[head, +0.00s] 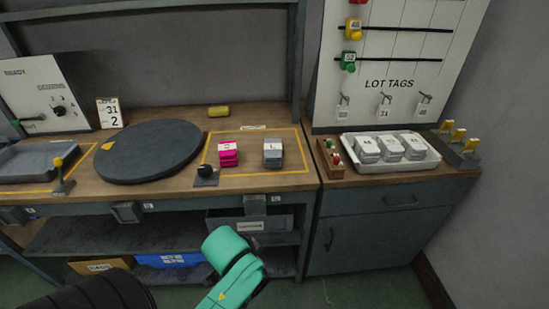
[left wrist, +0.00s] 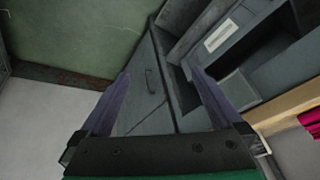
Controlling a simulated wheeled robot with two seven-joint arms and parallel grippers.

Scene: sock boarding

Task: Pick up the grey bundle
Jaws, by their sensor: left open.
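The grey bundle (head: 272,153) sits on the wooden bench top, inside the yellow-outlined area at its right end. It has a pale label on top. A magenta bundle (head: 228,154) lies to its left, with a gap between them. Part of a magenta thing (left wrist: 312,121) shows at the right edge of the left wrist view. My left gripper (left wrist: 160,75) is open and empty in the left wrist view, its two fingers spread before the grey cabinet front. The grey bundle does not show in that view. My right gripper is not in view.
A black-knobbed lever (head: 206,172) stands left of the magenta bundle, beside a dark round turntable (head: 150,151). A yellow object (head: 218,111) lies behind.

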